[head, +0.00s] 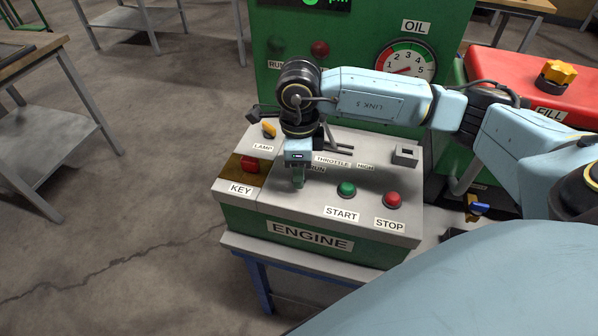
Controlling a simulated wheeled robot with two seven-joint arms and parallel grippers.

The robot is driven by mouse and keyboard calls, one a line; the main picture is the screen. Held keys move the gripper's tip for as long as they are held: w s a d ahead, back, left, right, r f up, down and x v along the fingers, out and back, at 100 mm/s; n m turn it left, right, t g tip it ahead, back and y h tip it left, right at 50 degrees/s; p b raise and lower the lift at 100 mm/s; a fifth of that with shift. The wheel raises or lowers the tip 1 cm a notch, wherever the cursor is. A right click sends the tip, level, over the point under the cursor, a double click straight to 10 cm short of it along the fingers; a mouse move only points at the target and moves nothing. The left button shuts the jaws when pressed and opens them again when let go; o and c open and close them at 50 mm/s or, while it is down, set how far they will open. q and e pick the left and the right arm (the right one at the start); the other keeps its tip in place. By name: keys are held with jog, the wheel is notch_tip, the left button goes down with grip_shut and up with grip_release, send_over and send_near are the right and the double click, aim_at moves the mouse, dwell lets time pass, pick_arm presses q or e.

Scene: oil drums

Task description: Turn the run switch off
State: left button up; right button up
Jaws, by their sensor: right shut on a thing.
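The engine control box (246,208) has a sloped grey panel and a green front marked ENGINE. My left gripper is not in view.
Close by are the green START button (346,189), red STOP button (393,200), red key knob (249,164) and yellow lamp switch (268,130). Behind stands a green panel with an OIL gauge (406,61). A red tank (500,68) is at right.

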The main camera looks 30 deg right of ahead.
jog(key=shift+n+b, duration=0.5)
jog(key=shift+n, duration=0.3)
jog(key=shift+n+b, duration=0.45)
jog(key=shift+n, duration=0.15)
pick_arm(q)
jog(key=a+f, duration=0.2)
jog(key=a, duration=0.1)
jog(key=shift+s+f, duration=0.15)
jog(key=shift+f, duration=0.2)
pick_arm(e)
jog(key=shift+n, duration=0.3)
jog(key=shift+r, duration=0.1)
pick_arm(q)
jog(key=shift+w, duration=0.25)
pick_arm(e)
jog(key=o, duration=1)
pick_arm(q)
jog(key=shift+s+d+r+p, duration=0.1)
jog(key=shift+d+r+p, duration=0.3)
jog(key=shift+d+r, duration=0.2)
pick_arm(e)
notch_tip(320, 180, up, 13)
jog(key=shift+r, duration=0.15)
